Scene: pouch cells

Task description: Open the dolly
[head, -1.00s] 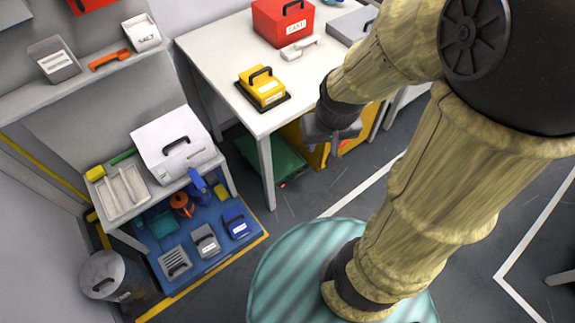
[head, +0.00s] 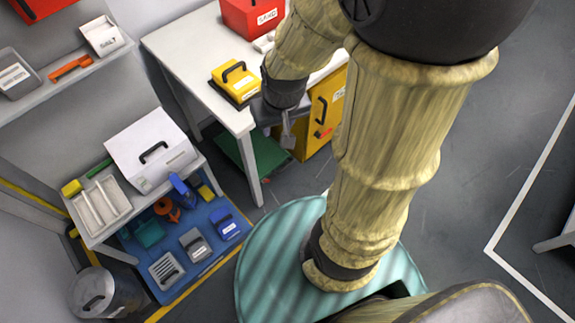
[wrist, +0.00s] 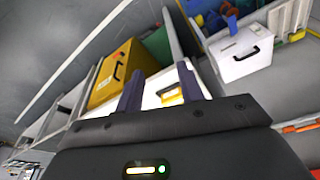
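No thing in view is labelled as the dolly, and I cannot tell for certain which it is. A yellow cabinet (head: 311,139) with a black bar handle (head: 319,110) and a small red part stands under the white table's right end. It also shows in the wrist view (wrist: 108,84), with its handle (wrist: 117,71). A flat green platform (head: 262,158) lies low under the table, left of the cabinet. My gripper (head: 288,138) hangs by the table's front corner, in front of the cabinet's left side, apart from the handle. Its fingers are spread and empty in the wrist view (wrist: 160,88).
The white table (head: 190,45) carries a yellow case (head: 236,80) and a red case (head: 255,14). A low stand at left holds a white case (head: 150,150) and a tray (head: 101,208). A metal bin (head: 97,293) stands at front left. The floor at right is mostly clear.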

